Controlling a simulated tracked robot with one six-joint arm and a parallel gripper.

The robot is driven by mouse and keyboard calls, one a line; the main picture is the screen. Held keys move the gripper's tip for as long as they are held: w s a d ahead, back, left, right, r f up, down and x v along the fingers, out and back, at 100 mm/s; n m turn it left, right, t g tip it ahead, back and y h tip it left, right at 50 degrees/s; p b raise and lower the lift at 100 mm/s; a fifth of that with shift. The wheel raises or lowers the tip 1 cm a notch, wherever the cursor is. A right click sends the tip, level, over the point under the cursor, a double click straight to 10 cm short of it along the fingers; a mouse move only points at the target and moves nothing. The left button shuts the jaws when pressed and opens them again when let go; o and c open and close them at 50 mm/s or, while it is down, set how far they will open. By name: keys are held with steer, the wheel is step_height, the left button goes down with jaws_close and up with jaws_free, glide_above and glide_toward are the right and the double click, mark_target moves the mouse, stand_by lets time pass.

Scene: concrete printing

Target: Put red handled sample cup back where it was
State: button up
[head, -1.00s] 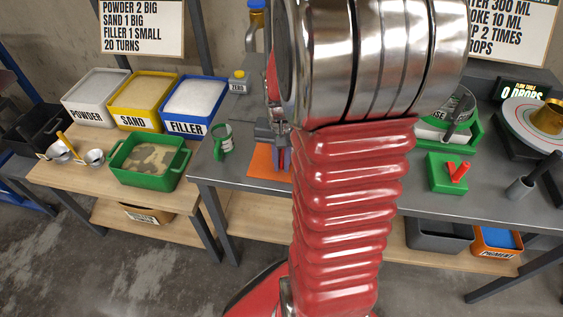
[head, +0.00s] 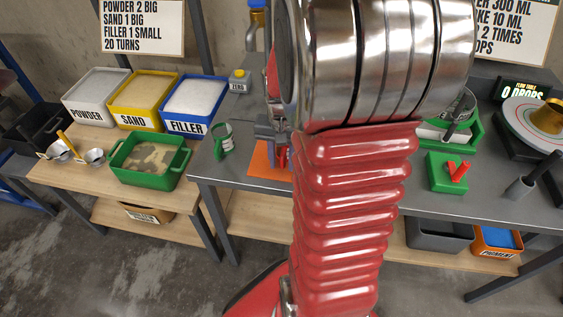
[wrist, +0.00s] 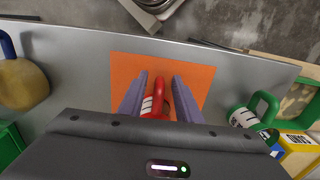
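The red handled sample cup (wrist: 157,101) sits on the orange mat (wrist: 200,78) in the wrist view, its handle pointing up the picture. My gripper (wrist: 160,76) is open, with one purple finger on each side of the cup's handle and a gap on both sides. My gripper's body hides the lower part of the cup. In the head view, a bit of the red cup (head: 283,157) shows beside my fingers over the orange mat (head: 262,162); my arm hides the rest.
A green handled cup (head: 222,141) stands left of the mat on the grey table. A green block with a red lever (head: 447,173) stands to the right. POWDER, SAND and FILLER bins (head: 195,104) are on the left bench, with a green tray (head: 148,163).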

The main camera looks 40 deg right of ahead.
step_height(320, 180, up, 11)
steer(key=shift+r, duration=0.2)
stand_by(0.3)
steer(key=shift+a, duration=0.1)
stand_by(0.5)
steer(key=s+a+r+n+t, duration=0.2)
steer(key=a+n, duration=0.3)
steer(key=a, duration=0.6)
steer(key=s+a+r+n+t, duration=0.3)
steer(key=s+a+r+n, duration=0.1)
steer(key=a, duration=0.6)
steer(key=shift+a+n+t, duration=0.3)
steer(key=shift+a+n, duration=0.05)
steer(key=shift+n, duration=0.35)
